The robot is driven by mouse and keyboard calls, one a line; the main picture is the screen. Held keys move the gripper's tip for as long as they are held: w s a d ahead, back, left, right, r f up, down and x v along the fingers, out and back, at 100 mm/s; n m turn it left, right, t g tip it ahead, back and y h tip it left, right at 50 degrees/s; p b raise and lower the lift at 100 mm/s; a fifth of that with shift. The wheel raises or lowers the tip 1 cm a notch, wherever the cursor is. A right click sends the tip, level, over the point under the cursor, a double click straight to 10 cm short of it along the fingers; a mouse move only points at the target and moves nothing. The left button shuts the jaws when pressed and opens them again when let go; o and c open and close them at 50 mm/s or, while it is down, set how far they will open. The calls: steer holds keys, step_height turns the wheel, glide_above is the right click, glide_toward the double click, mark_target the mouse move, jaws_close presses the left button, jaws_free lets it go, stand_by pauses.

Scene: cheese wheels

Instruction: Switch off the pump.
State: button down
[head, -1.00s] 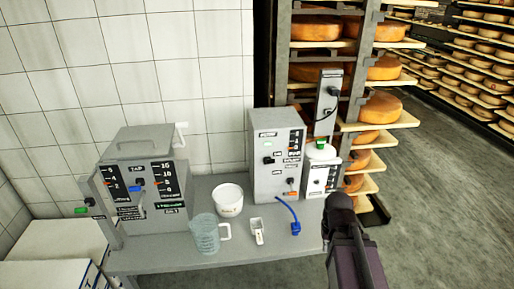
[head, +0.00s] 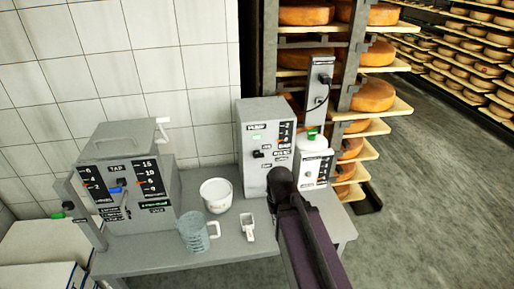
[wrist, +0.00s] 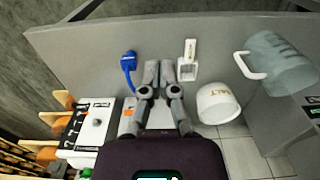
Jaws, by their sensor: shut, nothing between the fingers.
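The pump (head: 262,118) is a grey box labelled PUMP at the back of the table in the head view. Its front has a small green display, a black knob (head: 258,154) and a scale on the right. My gripper (head: 280,178) is in front of its lower right part and hides the orange-marked control there. In the wrist view my gripper (wrist: 160,72) has its fingers close together, empty, above the grey table. A piece of the pump front with an orange mark shows left of the fingers. Contact with the pump cannot be told.
A tap unit (head: 125,190) stands at the left. A blue tool (wrist: 128,66) lies near my fingers. A white device (head: 314,165) stands right of the pump.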

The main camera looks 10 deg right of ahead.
steer(key=shift+w, duration=0.1)
step_height(320, 180, up, 21)
steer(key=t+p, duration=0.4)
steer(key=p, duration=1.6)
glide_above(258, 155)
steer(key=shift+s+d+r, duration=0.1)
steer(key=shift+s+d, duration=0.15)
steer(key=shift+d, duration=0.05)
steer(key=shift+f, duration=0.2)
steer(key=b+x, duration=0.9)
steer(key=x, duration=0.1)
steer(key=shift+f+b, duration=0.1)
steer(key=shift+b, duration=0.25)
steer(key=shift+s+f+b, duration=0.5)
steer(key=shift+f+b, duration=0.3)
steer(key=shift+s+f+b, duration=0.5)
steer(key=shift+f+b, duration=0.25)
steer(key=shift+d, duration=0.15)
